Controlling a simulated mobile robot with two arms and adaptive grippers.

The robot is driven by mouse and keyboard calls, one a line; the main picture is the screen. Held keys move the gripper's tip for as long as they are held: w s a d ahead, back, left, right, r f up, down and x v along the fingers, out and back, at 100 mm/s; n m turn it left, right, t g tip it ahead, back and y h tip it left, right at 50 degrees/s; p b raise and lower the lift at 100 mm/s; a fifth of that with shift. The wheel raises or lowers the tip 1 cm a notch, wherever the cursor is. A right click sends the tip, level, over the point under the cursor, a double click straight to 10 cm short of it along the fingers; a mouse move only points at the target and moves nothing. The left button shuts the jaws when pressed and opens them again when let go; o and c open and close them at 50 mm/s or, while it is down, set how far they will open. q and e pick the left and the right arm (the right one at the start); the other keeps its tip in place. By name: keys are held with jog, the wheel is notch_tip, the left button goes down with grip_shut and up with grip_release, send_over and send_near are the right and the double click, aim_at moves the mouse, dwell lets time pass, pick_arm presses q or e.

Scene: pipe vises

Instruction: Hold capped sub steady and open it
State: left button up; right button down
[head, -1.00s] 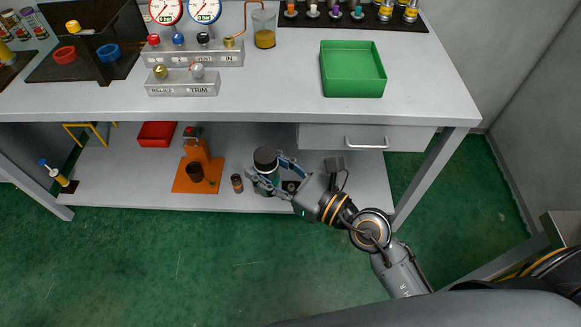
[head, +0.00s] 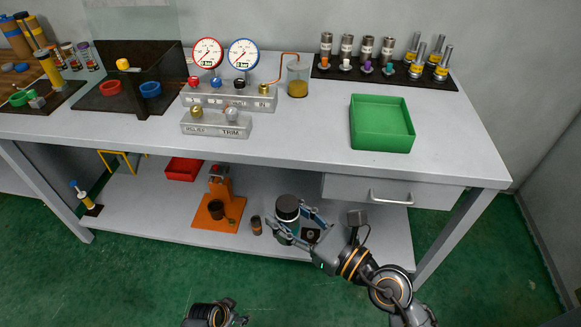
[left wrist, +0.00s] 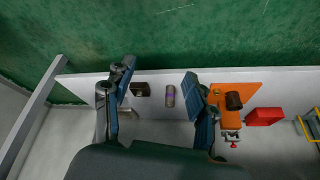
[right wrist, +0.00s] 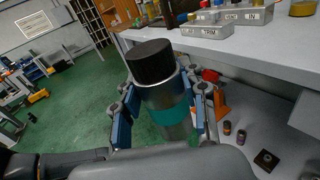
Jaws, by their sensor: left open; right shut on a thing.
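The capped sub (head: 286,205) is a metal cylinder with a black ribbed cap and a teal band. My right gripper (head: 292,224) is shut around its body, below the cap, in front of the lower shelf. In the right wrist view the sub (right wrist: 165,92) stands nearly upright between the fingers (right wrist: 160,112), its cap clear above them. My left gripper (head: 222,312) is at the bottom edge of the head view, left of the sub and apart from it. In the left wrist view its fingers (left wrist: 160,84) are spread wide and empty, and the sub is not seen there.
On the lower shelf (head: 150,210) stand an orange vise (head: 219,195), a small cylinder (head: 256,225) and a red tray (head: 183,169). The workbench (head: 300,130) above holds gauges, a green tray (head: 382,123) and fittings. The green floor in front is open.

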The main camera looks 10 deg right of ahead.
pick_arm(q)
jog(key=w+d+r+m+h, duration=0.1)
jog(key=w+d+r+m, duration=0.3)
jog(key=w+r, duration=0.45)
jog(key=w+d+r+m+h, duration=0.1)
jog(key=w+d+r+m, duration=0.2)
jog(key=w+d+r, duration=0.55)
jog(key=w+d+r+m+h, duration=0.1)
jog(key=d+r+m, duration=0.3)
jog(key=r, duration=0.6)
jog(key=w+d+r+m+h, duration=0.1)
jog(key=d+r+m, duration=0.25)
jog(key=r, duration=0.65)
notch_tip(320, 180, up, 24)
jog(key=m+g+y, duration=0.4)
jog(key=m+y, duration=0.3)
jog(key=m, duration=1.4)
send_over(290, 203)
jog(key=shift+w+d+f+n, duration=0.15)
jog(key=shift+d+f+n, duration=0.05)
jog(key=shift+d+n, duration=0.1)
jog(key=shift+s+a, duration=0.2)
jog(key=shift+a, duration=0.05)
jog(key=shift+f, duration=3.85)
